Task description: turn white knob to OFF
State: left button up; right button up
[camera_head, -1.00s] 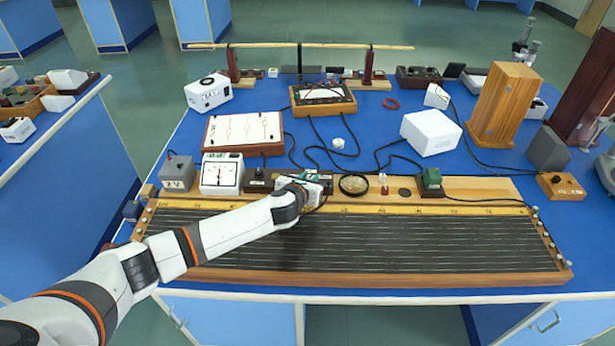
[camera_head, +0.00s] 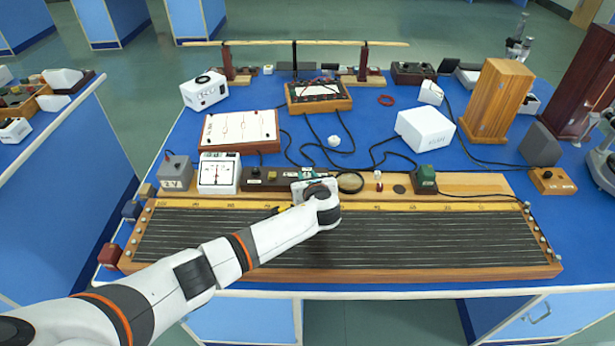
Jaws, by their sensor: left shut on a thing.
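My left gripper (camera_head: 306,186) reaches over the slide-wire board to the back strip, where a row of small parts sits. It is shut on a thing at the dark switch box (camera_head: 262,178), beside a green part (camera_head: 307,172). The hand and wrist cover what lies between the fingers, so the white knob and its pointer setting are hidden; I take the held thing to be the knob. My right gripper is not in view.
The long wire board (camera_head: 420,233) fills the bench front. A white meter (camera_head: 219,174) and grey 2V block (camera_head: 176,172) stand left of the hand. A round lens (camera_head: 350,182) and a green block (camera_head: 425,178) stand right. Black cables cross the blue top behind.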

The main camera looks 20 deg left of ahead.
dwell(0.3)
pick_arm(q)
jog(key=o, duration=1)
jog(key=v, duration=1.2)
jog(key=shift+f, duration=0.15)
